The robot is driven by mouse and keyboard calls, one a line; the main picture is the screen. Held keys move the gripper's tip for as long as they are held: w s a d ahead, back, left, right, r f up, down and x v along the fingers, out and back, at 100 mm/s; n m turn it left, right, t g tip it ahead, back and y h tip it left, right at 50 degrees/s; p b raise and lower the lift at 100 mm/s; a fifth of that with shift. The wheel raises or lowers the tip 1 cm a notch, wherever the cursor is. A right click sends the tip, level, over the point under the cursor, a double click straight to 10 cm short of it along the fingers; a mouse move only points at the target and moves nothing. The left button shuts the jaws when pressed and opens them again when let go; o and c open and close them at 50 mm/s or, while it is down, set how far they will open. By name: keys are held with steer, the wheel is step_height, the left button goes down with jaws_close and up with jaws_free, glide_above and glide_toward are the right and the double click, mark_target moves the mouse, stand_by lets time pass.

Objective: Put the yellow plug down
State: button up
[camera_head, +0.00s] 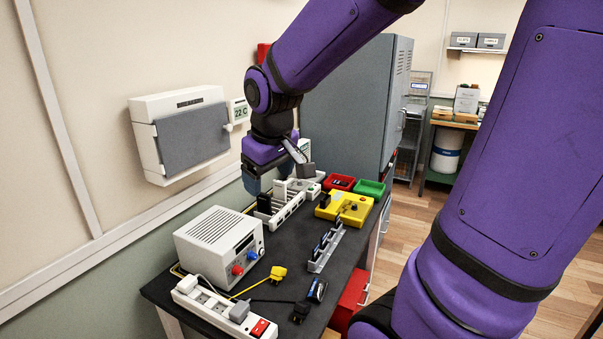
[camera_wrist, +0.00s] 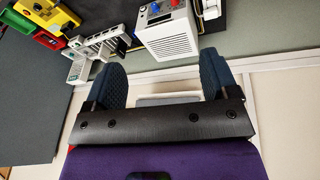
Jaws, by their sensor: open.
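The yellow plug (camera_head: 277,272) lies on the dark bench top in the head view, in front of the white power supply box, with its yellow cord trailing to the left. The power strip (camera_head: 211,309) lies at the bench's near left corner. My gripper (camera_head: 266,183) is farther back, above the white rack and well away from the plug. In the wrist view my gripper (camera_wrist: 161,62) has its two blue fingers wide apart with nothing between them. I cannot make out the yellow plug in the wrist view.
The power supply box (camera_head: 219,246) stands by the wall. A white rack (camera_head: 279,208), a yellow fixture (camera_head: 344,207), a grey slotted holder (camera_head: 325,249) and red (camera_head: 340,182) and green (camera_head: 370,188) bins stand farther back. A black plug (camera_head: 300,312) and a phone (camera_head: 317,290) lie near the yellow plug.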

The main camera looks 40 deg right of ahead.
steer(key=s+a+r+t, duration=0.1)
steer(key=s+a+r, duration=0.1)
steer(key=s, duration=0.5)
steer(key=s+a+r+m+t+y, duration=0.1)
steer(key=s+a+r, duration=0.1)
steer(key=s+r, duration=0.2)
steer(key=s, duration=0.2)
steer(key=shift+s, duration=0.35)
stand_by(0.5)
